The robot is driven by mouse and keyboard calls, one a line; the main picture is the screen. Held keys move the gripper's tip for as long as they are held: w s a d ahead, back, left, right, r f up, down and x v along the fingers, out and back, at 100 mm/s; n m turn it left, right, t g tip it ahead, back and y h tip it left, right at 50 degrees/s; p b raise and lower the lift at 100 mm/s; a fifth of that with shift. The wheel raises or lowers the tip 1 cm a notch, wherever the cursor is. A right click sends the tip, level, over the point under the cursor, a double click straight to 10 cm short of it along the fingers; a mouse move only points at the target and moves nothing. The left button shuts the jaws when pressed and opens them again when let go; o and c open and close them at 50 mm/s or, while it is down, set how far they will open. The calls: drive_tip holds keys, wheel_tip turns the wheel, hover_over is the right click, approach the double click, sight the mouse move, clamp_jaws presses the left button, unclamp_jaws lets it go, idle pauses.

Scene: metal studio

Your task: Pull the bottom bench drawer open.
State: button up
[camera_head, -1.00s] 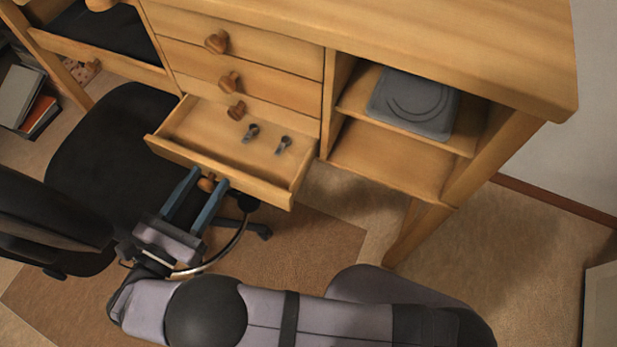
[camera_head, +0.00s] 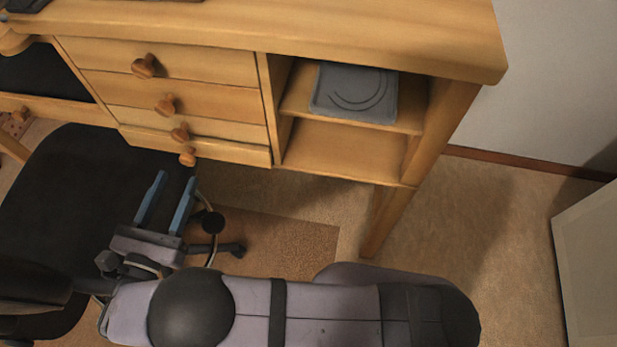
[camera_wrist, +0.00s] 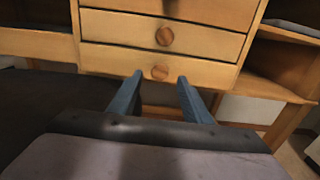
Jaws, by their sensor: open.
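The bottom bench drawer (camera_head: 235,153) is a low wooden front under the other drawers of the bench. It sits in or nearly in the bench; whether a slight gap is left I cannot tell. Its round wooden knob (camera_head: 187,156) faces me. The knob also shows in the wrist view (camera_wrist: 160,72), framed between my fingertips. My gripper (camera_head: 174,178) has two blue fingers, spread apart and empty. It is in front of and below the drawer front, apart from the knob in the head view. The inside of the drawer is hidden.
Drawers with knobs (camera_head: 165,104) are stacked above. Right of them is an open shelf with a grey flat object (camera_head: 354,92). A black chair (camera_head: 85,200) stands left of my gripper, close to it. The carpet (camera_head: 480,220) on the right is clear.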

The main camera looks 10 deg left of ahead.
drive_tip(key=w+d+r+m+g+h+p, duration=0.1)
drive_tip(key=d+r+m+g+h+p, duration=0.2)
drive_tip(key=d, duration=1.1)
drive_tip(key=w+d+r+m+g+h+p, duration=0.2)
drive_tip(key=d+r+m+g+h+p, duration=0.1)
drive_tip(key=d+m+g+h+p, duration=0.5)
drive_tip(key=shift+w+d+m+g+p, duration=0.25)
drive_tip(key=shift+d+m+g+p, duration=0.35)
drive_tip(key=shift+d+m+p, duration=2.05)
drive_tip(key=shift+d+n+b, duration=0.45)
drive_tip(key=shift+n+b, duration=0.1)
drive_tip(key=shift+b, duration=0.35)
